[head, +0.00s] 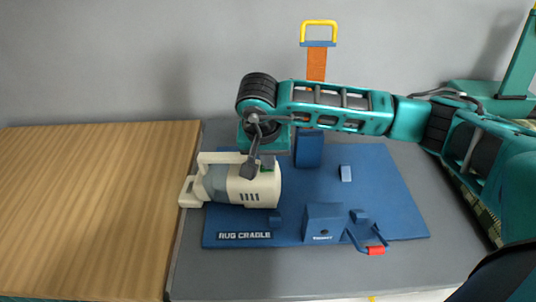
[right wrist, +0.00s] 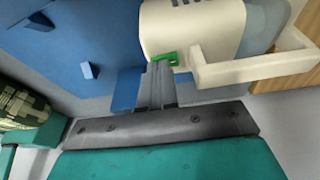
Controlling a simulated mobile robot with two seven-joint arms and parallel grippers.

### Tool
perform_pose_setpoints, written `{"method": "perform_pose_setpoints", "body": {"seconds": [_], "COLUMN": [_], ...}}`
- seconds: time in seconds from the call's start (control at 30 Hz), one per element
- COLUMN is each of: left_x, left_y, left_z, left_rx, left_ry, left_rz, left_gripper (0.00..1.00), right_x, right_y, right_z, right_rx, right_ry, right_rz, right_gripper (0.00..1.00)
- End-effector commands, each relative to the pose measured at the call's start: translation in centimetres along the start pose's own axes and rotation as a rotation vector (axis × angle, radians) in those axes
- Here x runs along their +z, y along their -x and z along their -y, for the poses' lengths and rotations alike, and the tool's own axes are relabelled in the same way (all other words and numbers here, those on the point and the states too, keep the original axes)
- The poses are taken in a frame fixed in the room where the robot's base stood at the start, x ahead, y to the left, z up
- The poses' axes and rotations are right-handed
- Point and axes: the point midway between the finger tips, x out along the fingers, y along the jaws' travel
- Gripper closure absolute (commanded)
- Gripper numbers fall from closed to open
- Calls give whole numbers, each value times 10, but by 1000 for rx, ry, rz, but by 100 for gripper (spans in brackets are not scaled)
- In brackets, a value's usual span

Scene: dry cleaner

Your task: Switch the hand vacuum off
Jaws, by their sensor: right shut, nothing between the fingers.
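The hand vacuum (head: 265,191) is cream with a grey-blue translucent front and lies on its side at the left part of the blue board (head: 395,215). Its body also shows at the top of the right wrist view (right wrist: 195,30), with its handle (right wrist: 255,72) at the right. A small green switch (right wrist: 165,58) sits on the vacuum's body. My right gripper (head: 251,172) is over the vacuum, pointing down. In the right wrist view its fingers (right wrist: 160,72) are shut and empty, with the tips right at the green switch; whether they touch cannot be told. My left gripper is out of view.
A wooden surface (head: 90,200) lies to the left. An orange post with a yellow handle (head: 319,25) stands behind my right arm.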

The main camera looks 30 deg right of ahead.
Motion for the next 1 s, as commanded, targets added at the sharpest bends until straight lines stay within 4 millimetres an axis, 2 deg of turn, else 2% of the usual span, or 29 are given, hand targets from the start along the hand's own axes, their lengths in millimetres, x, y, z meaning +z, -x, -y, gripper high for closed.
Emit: {"method": "perform_pose_setpoints", "body": {"seconds": [0.13, 0.27, 0.33, 0.57, 1.0], "left_x": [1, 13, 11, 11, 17], "left_y": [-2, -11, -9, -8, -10], "left_z": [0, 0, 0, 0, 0], "left_rx": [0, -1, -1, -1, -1], "left_ry": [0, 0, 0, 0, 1], "left_rz": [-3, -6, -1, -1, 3], "left_gripper": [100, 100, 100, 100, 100], "right_x": [0, 2, 1, 2, 1], "right_y": [-2, -11, -5, -5, -2], "right_z": [0, -3, -2, -1, 14], "right_rx": [-6, -47, -55, -53, -53], "right_ry": [-2, -15, -16, -15, -16], "right_rz": [0, -1, 1, 3, 3], "right_gripper": [100, 100, 100, 100, 100]}}
